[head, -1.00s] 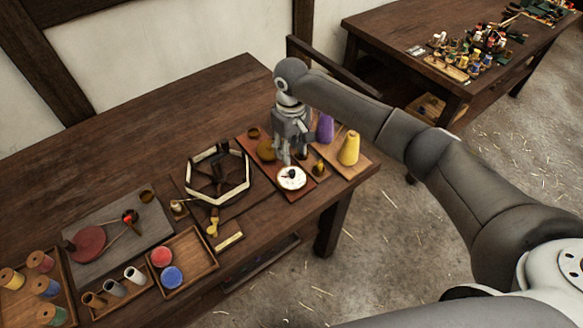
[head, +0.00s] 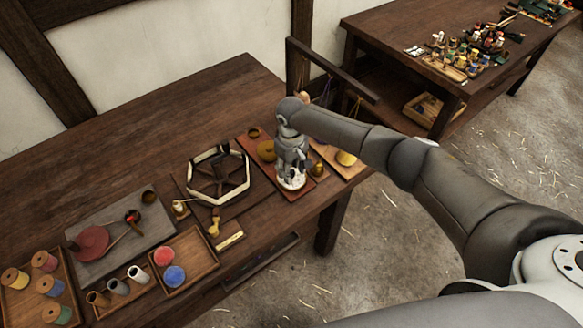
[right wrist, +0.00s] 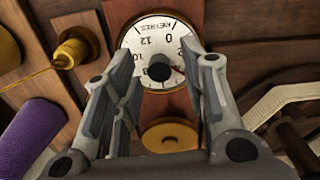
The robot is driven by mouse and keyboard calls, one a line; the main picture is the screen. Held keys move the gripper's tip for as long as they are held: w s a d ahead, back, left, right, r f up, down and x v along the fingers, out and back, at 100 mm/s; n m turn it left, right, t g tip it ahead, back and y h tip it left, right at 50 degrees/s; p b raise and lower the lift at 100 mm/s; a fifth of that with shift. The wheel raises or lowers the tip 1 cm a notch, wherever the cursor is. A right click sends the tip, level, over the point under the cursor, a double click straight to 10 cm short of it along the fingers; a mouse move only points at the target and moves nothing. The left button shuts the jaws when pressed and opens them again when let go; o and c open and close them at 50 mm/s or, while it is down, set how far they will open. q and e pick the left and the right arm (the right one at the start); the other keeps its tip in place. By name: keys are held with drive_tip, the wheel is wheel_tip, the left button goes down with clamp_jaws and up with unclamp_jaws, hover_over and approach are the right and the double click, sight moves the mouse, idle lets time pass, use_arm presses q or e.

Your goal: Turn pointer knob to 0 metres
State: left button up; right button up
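The dial is a round white plate lettered METRES (right wrist: 146,44) on a reddish-brown board (right wrist: 181,105); it also shows in the head view (head: 291,185). Its dark pointer knob (right wrist: 159,70) stands in the middle. A small red pointer mark shows at the knob's right side in the right wrist view, away from the 0 near the top; the exact reading is unclear. My right gripper (head: 291,172) is over the dial, pointing down. In the right wrist view its fingers (right wrist: 160,72) are apart, one on each side of the knob, with gaps visible. My left gripper is out of view.
A brass disc (right wrist: 170,136) is beside the dial on the same board. A hexagonal reel (head: 218,172) lies left of the dial. The table's back left is clear.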

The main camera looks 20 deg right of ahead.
drive_tip(key=shift+c, duration=0.3)
clamp_jaws()
drive_tip(key=shift+n, duration=0.4)
drive_tip(key=n, duration=0.3)
drive_tip(key=shift+n+b, duration=0.35)
drive_tip(key=shift+n, duration=0.05)
drive_tip(key=n, duration=0.5)
drive_tip(key=shift+a+b, duration=0.1)
drive_tip(key=shift+b, duration=0.2)
drive_tip(key=n, duration=0.5)
drive_tip(key=shift+n+b, duration=0.7)
drive_tip(key=shift+n, duration=2)
